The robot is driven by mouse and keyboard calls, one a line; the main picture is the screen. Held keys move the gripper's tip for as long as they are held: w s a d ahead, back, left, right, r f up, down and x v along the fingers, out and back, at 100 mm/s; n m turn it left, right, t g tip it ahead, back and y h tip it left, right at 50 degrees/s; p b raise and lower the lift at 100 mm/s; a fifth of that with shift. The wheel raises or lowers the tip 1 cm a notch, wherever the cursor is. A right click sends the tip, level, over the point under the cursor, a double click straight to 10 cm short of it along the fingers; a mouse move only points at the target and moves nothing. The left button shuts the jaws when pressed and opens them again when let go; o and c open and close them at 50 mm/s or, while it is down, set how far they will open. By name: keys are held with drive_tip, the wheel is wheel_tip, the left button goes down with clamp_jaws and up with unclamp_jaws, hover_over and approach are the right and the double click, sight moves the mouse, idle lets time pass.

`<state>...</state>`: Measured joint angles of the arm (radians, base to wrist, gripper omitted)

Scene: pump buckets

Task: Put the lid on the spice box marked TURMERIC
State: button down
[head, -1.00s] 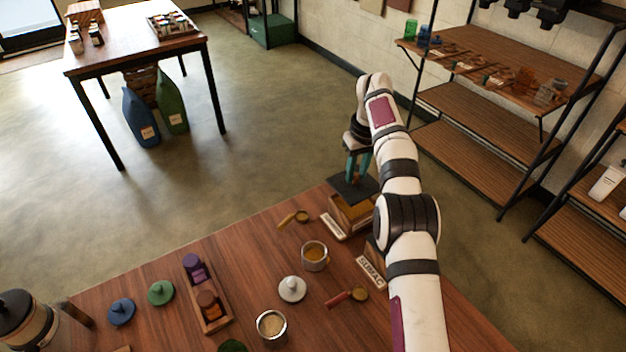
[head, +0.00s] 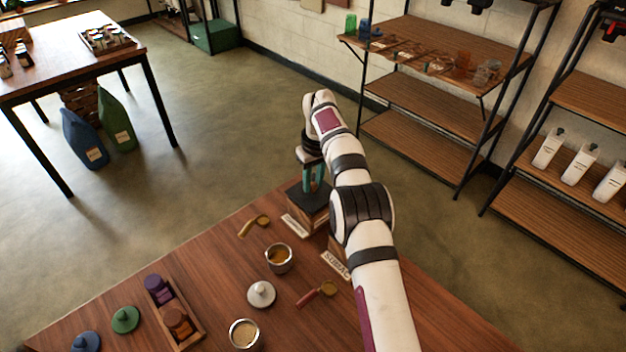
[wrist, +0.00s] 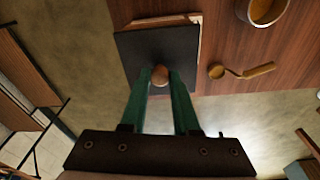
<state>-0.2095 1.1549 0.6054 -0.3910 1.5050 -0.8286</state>
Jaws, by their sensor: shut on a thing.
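My gripper (head: 313,182) is shut on the knob (wrist: 160,76) of a square black lid (wrist: 150,50). In the head view the lid (head: 303,196) is over the wooden spice box (head: 318,213) at the table's far edge and covers its opening. In the wrist view a strip of the box's wooden rim (wrist: 196,22) shows beyond the lid's edge. Whether the lid is fully seated cannot be told. A white label (head: 296,226) stands by this box, its writing too small to read.
A label reading SUMAC (head: 335,264) stands by another box, mostly hidden behind my arm. Floor lies beyond the table edge.

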drive_tip(key=shift+f, duration=0.65)
idle(1.3)
drive_tip(key=c, duration=0.6)
unclamp_jaws()
